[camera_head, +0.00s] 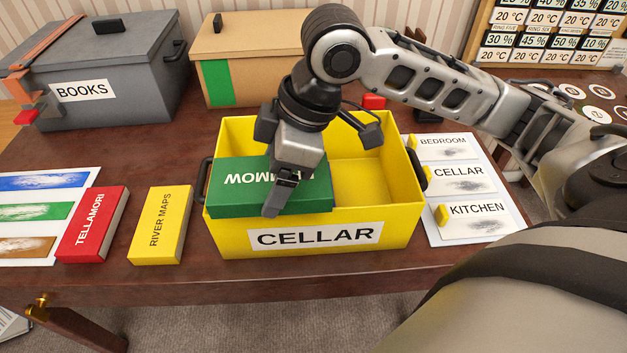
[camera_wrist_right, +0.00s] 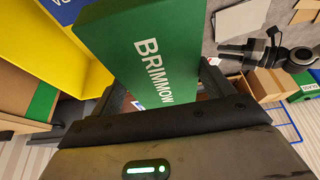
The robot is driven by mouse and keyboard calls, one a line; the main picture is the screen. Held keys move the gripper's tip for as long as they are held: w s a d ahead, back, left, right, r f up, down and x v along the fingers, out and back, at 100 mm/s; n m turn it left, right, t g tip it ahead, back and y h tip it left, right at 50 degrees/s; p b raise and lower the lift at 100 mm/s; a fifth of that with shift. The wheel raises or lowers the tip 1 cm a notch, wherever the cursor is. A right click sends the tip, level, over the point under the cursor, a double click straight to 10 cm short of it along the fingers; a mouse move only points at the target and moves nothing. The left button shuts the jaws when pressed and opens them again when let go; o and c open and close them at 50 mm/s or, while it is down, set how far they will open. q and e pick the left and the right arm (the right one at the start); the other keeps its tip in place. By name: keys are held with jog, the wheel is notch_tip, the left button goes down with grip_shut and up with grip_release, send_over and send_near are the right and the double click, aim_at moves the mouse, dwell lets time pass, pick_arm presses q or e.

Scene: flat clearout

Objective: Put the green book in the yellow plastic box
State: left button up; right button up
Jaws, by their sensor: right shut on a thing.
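The green book (camera_head: 235,178), lettered BRIMMOW, lies roughly flat over the left half of the yellow plastic box (camera_head: 390,228). The box has an open top and a CELLAR label. The book's near edge overlaps the box's front rim in the head view; I cannot tell whether it touches the rim. My right gripper (camera_head: 282,190) is shut on the book, reaching down from above. The book (camera_wrist_right: 150,50) also fills the middle of the right wrist view, with a yellow wall (camera_wrist_right: 55,45) to its left.
A red book (camera_head: 92,225) and a yellow book (camera_head: 160,225) lie left of the box. A grey BOOKS box (camera_head: 130,95) and a tan box (camera_head: 265,60) stand behind. A label sheet (camera_head: 475,225) lies to the right. The yellow box's right half looks empty.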

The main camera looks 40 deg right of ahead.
jog(key=w+d+f, duration=0.1)
jog(key=d+f, duration=0.1)
jog(key=d, duration=0.1)
jog(key=w+d+f+b, duration=0.1)
jog(key=w+d+f, duration=0.1)
jog(key=d, duration=0.1)
jog(key=w+d+f, duration=0.1)
jog(key=d+f, duration=0.2)
jog(key=shift+w+d+f, duration=0.1)
jog(key=shift+w+d, duration=0.05)
jog(key=shift+w, duration=0.25)
jog(key=shift+w+d+f, duration=0.25)
jog(key=shift+d+f, duration=0.25)
jog(key=shift+f, duration=0.15)
jog(key=f, duration=0.3)
jog(key=shift+w+d+f+b, duration=0.1)
jog(key=shift+d+f+b, duration=0.1)
jog(key=shift+b, duration=0.15)
pick_arm(q)
jog(key=shift+w+d+f, duration=0.1)
jog(key=shift+d+f, duration=0.05)
jog(key=shift+f, duration=0.1)
pick_arm(e)
jog(key=shift+f, duration=0.1)
